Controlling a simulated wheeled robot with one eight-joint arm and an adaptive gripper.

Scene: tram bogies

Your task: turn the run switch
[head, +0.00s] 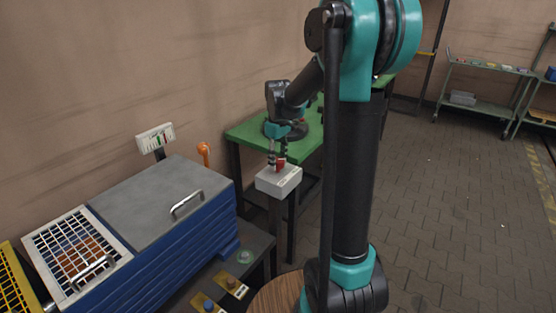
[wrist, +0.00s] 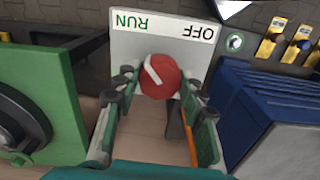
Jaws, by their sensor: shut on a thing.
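The run switch is a red round knob (wrist: 160,77) with a white pointer line, on a light grey box (wrist: 137,46) with the labels RUN and OFF. In the wrist view the labels appear upside down, and the white line slants toward the upper left, on the RUN side. In the head view the box (head: 279,181) stands on a post, with the red knob (head: 280,165) on top. My gripper (wrist: 158,85) is shut on the knob, one finger on each side; it also shows in the head view (head: 278,161), reaching down from above.
A green table (head: 246,133) stands just behind the box. A blue cabinet with a grey lid (head: 163,203) and handles is at the left. A dark bench with yellow-plated parts (head: 232,286) lies in front. Open paved floor (head: 460,190) is at the right.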

